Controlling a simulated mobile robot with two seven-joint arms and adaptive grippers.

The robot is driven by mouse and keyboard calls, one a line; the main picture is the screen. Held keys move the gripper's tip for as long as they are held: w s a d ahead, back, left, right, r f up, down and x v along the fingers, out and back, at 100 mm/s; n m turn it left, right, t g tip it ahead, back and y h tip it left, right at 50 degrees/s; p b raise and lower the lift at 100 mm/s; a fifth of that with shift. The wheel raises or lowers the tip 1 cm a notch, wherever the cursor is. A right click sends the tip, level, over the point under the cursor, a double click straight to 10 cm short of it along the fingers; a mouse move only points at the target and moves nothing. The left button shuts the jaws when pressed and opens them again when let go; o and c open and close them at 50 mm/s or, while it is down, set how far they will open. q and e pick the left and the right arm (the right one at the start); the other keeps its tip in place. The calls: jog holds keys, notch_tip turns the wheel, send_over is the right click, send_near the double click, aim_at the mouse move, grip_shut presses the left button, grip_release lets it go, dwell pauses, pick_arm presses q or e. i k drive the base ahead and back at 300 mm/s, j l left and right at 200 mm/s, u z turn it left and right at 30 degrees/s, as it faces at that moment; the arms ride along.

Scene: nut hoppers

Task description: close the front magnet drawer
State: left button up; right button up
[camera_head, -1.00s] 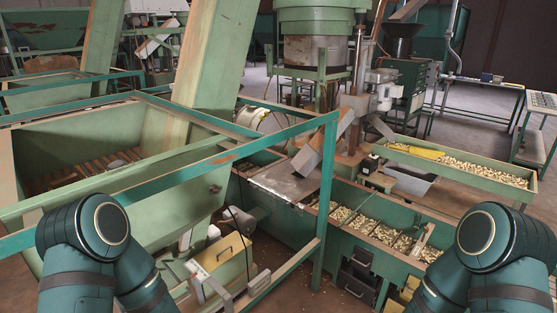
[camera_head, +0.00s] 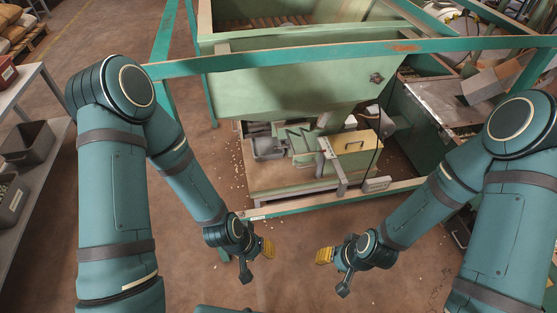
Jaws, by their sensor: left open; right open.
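A yellow-topped box with a dark handle (camera_head: 354,144) sits low in the green frame under the hopper. It looks like the magnet drawer, but I cannot tell for sure or how far out it stands. My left gripper (camera_head: 267,249), with yellow fingertips, is open and empty over the floor in front of the frame. My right gripper (camera_head: 324,256) is open and empty, just right of it, also over bare floor. Both are apart from the box, below it in the picture. Dark drawers to the right are mostly hidden by my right arm.
A green frame rail (camera_head: 306,205) crosses in front of the box. The large green hopper (camera_head: 290,88) overhangs it. A shelf with dark bins (camera_head: 28,143) stands at the left. The floor (camera_head: 200,215) between shelf and frame is open, with scattered small pieces.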

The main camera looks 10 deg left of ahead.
aim_at(246, 126)
jog(key=k+j, duration=0.15)
jog(key=j, duration=0.2)
jog(key=k+j+u, duration=0.1)
jog(key=j, duration=0.25)
jog(key=k+j, duration=0.15)
jog(key=j, duration=0.15)
jog(key=k+j, duration=0.1)
jog(key=j, duration=0.25)
jog(key=i+j+u, duration=0.1)
jog(key=u, duration=0.3)
jog(key=i+u, duration=0.1)
jog(key=u, duration=0.35)
jog(key=i+j+u, duration=0.1)
jog(key=u, duration=0.3)
jog(key=i, duration=2.95)
jog(key=i+z, duration=0.45)
jog(key=i+j+z, duration=0.15)
jog(key=i+z, duration=0.15)
jog(key=z, duration=0.15)
